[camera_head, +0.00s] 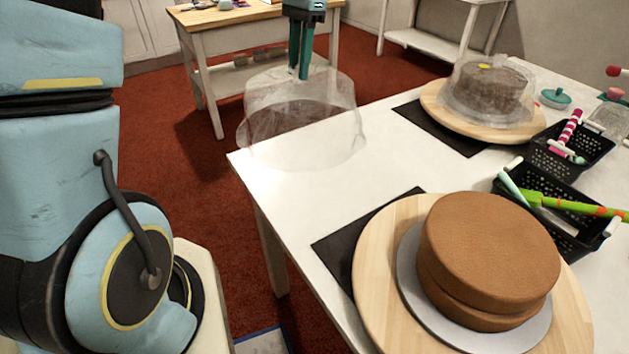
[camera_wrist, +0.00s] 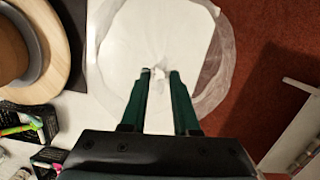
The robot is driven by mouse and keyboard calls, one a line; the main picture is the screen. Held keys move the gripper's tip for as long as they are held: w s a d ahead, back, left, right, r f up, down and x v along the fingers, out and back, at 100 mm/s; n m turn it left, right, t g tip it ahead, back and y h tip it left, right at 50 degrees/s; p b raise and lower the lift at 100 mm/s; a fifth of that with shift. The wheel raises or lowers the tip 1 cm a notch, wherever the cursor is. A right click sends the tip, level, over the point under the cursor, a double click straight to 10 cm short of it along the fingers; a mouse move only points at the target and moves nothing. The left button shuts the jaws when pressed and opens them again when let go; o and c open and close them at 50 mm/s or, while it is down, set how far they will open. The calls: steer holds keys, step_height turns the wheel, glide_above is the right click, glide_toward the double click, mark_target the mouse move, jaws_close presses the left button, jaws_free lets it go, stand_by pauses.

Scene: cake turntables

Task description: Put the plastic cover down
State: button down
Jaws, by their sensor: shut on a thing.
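My gripper (camera_head: 301,76) is shut on the top of a clear plastic cover (camera_head: 262,118) and holds it upright at the table's far left corner. In the wrist view my green fingers (camera_wrist: 160,73) meet at the cover's knob, and the clear cover (camera_wrist: 103,50) spreads around them. Part of it overlaps the white table (camera_head: 290,185) and part shows over the red floor. I cannot tell whether its rim touches the table. A brown two-layer cake (camera_head: 490,250) stands uncovered on the near wooden turntable (camera_head: 375,270).
A second clear cover (camera_head: 455,90) stands over a dark cake on the far turntable (camera_head: 432,105). Black baskets (camera_head: 555,205) with tools and a green-handled tool line the right side. Dark mats (camera_head: 335,245) lie beneath the turntables. Bare table lies between the mats. A wooden side table (camera_head: 215,22) stands behind.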

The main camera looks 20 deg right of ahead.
mark_target(318, 86)
steer(key=shift+s+d+m, duration=0.6)
steer(key=shift+s+d, duration=0.65)
steer(key=f, duration=0.5)
steer(key=shift+s+d, duration=0.15)
steer(key=shift+s, duration=0.05)
steer(key=shift+f+p, duration=0.4)
steer(key=shift+f, duration=2)
steer(key=c, duration=0.7)
jaws_free()
steer(key=shift+o, duration=0.2)
